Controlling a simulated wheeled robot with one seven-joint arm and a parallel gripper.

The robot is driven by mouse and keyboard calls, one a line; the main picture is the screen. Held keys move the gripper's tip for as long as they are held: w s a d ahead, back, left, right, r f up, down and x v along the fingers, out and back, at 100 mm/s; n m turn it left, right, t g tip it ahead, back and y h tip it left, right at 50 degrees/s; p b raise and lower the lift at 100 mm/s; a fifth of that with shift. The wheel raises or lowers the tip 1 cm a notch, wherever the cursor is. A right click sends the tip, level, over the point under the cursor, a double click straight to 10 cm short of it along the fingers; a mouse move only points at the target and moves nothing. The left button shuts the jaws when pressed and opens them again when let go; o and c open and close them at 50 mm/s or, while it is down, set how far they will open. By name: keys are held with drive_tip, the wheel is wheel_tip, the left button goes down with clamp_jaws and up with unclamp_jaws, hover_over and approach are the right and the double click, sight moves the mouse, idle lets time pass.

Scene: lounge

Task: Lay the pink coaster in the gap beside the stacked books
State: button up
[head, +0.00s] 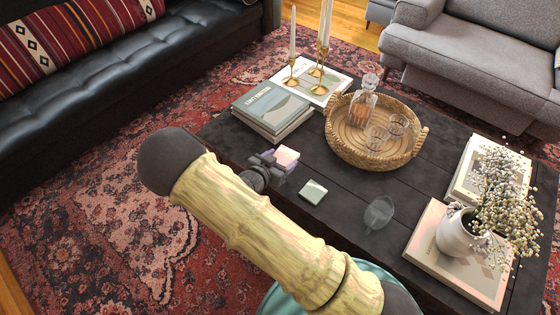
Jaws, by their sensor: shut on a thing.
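The pink coaster (287,155) is a small pale pink square at the left part of the dark coffee table. My gripper (270,167) is shut on it from the left; the fingertips are small and partly hidden. The stacked books (270,108), with a grey-green cover on top, lie just beyond the coaster, up and left of it. Dark bare table shows between the books and the coaster. I cannot tell how high the coaster is above the table.
A woven tray (402,162) with a decanter stands to the right. Candlesticks (317,77) stand on a book behind. A white vase (456,236) stands on a book at right.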

idle(0.3)
drive_tip(key=w+d+r+n+y, duration=0.1)
drive_tip(key=d+r, duration=0.1)
drive_tip(key=d, duration=0.5)
drive_tip(key=w+d+r+n+t+y, duration=0.1)
drive_tip(key=w+d+r+n+y, duration=0.1)
drive_tip(key=d, duration=0.6)
drive_tip(key=shift+d+r+t, duration=0.15)
drive_tip(key=shift+d+t, duration=0.1)
drive_tip(key=shift+t, duration=0.05)
drive_tip(key=shift+s, duration=0.1)
